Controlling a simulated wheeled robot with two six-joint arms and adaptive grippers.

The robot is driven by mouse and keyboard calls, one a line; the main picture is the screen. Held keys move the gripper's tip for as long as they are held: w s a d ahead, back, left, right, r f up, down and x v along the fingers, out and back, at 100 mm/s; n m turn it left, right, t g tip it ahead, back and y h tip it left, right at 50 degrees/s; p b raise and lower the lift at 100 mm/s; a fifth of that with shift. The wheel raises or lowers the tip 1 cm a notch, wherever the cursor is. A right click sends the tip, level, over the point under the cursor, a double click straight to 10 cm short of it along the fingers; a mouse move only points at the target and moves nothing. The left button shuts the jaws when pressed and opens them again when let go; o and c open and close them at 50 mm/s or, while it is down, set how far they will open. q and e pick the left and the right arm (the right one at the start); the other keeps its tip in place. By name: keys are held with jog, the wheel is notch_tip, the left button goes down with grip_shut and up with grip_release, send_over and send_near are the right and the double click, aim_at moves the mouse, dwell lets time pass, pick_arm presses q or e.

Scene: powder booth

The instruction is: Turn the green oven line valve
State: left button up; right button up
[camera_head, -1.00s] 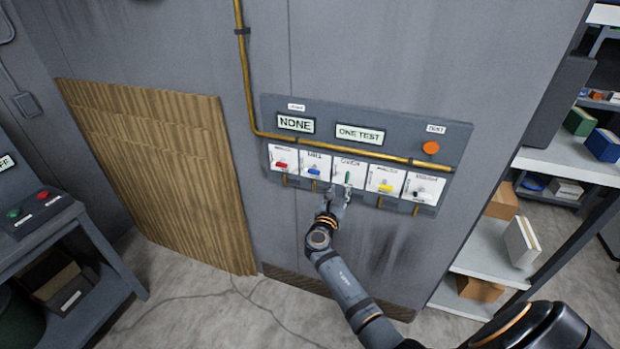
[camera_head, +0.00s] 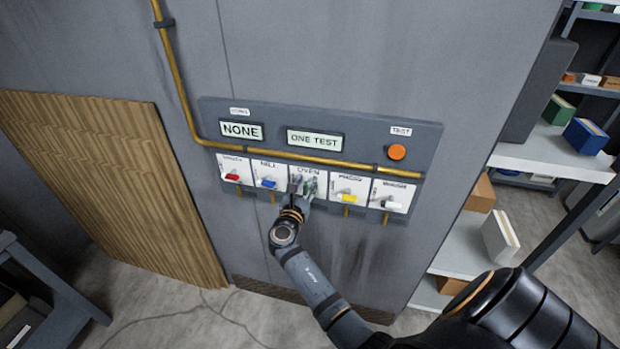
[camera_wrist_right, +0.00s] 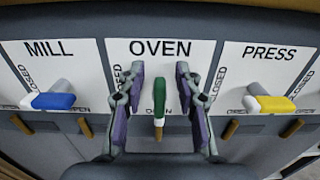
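The green oven valve (camera_wrist_right: 159,98) shows in the right wrist view below the word OVEN. My right gripper (camera_wrist_right: 160,88) is open, with one finger on each side of the green handle and a gap on both sides. In the head view my right gripper (camera_head: 304,186) is at the middle plate of the valve panel (camera_head: 428,150) and hides most of the green handle. My left gripper is not in view.
The blue mill valve (camera_wrist_right: 53,100) and the yellow press valve (camera_wrist_right: 274,104) flank the oven plate. A red valve (camera_head: 232,176) and a white valve (camera_head: 391,204) sit further out. An orange button (camera_head: 397,152) and a brass pipe (camera_head: 300,157) are above.

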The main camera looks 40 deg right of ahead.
grip_shut()
